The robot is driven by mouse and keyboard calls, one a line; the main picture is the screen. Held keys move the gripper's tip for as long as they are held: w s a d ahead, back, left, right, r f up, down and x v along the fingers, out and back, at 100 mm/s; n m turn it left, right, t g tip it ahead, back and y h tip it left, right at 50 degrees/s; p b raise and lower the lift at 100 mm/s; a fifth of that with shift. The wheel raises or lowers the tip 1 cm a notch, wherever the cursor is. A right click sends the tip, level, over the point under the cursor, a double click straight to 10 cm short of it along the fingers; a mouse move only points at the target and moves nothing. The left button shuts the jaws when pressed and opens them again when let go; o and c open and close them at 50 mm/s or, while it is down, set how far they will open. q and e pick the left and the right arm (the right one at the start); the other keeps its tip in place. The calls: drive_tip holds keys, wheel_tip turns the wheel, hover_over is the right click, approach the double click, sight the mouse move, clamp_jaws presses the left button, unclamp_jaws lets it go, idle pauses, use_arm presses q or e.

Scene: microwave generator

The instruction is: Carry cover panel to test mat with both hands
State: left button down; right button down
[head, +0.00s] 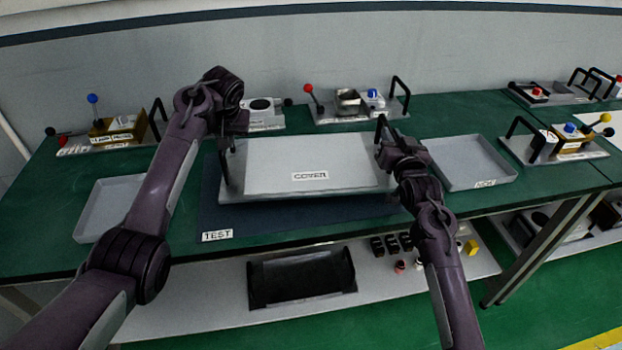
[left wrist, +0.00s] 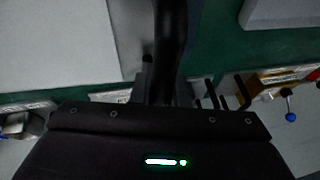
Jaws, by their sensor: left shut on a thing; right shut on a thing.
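The cover panel (head: 310,160) is a light grey plate with a COVER label and a black handle at each side. It is held roughly level over the dark blue test mat (head: 270,227), which shows below and beside it with a TEST label. I cannot tell how large any gap between them is. My left gripper (head: 226,142) is shut on the panel's left handle, and the black handle also shows in the left wrist view (left wrist: 168,50). My right gripper (head: 384,146) is shut on the right handle. The fingertips are partly hidden by the arms.
A grey tray (head: 108,205) lies left of the mat and another tray (head: 470,162) lies right of it. Several panels with levers and knobs (head: 360,103) stand along the back. A shelf below the green bench holds a black tray (head: 302,278).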

sight(228, 159)
drive_tip(key=shift+a+r, duration=0.1)
drive_tip(key=shift+r, duration=0.1)
use_arm(q)
drive_tip(key=shift+f, duration=0.1)
use_arm(e)
drive_tip(key=shift+f, duration=0.15)
